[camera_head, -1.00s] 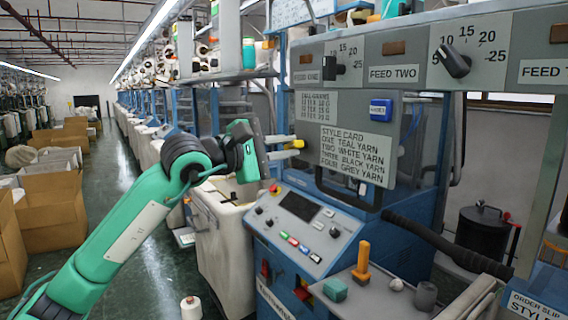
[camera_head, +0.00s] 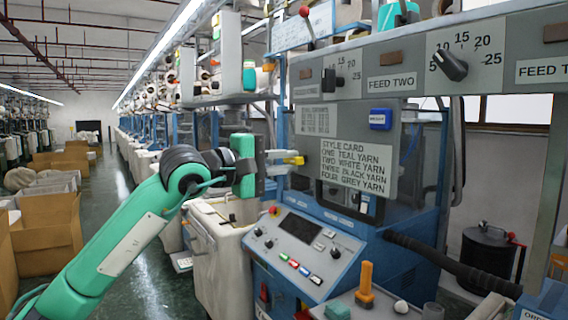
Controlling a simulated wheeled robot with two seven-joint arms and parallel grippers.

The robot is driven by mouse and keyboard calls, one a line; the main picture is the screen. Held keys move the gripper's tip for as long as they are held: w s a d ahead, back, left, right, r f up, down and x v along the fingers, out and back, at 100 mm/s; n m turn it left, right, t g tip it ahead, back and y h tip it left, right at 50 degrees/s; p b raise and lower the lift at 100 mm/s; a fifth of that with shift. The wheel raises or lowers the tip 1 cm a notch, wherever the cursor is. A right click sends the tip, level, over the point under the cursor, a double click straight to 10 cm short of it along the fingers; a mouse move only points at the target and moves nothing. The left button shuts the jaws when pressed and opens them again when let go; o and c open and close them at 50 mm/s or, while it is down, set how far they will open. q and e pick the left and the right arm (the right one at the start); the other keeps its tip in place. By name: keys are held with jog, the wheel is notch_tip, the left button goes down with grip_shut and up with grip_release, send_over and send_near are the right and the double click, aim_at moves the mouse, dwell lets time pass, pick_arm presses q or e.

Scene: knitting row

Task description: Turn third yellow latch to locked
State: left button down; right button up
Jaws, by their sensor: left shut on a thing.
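My left gripper (camera_head: 286,157) reaches in from the left in front of the grey machine panel. Its fingers are shut on a small yellow latch (camera_head: 295,160), whose yellow end sticks out toward the panel. The gripper sits left of the white style card (camera_head: 355,166). I cannot tell the latch's turn position, and the fingers hide part of it. No other yellow latches can be made out clearly. My right gripper is not in view.
A blue control console (camera_head: 305,245) with a screen and buttons stands below the gripper. Dials and a feed plate (camera_head: 391,84) are above right. A black hose (camera_head: 450,264) runs at right. Cardboard boxes (camera_head: 45,225) stand at left beside an open aisle.

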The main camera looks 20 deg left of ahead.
pick_arm(q)
jog(key=c, duration=1.4)
grip_release()
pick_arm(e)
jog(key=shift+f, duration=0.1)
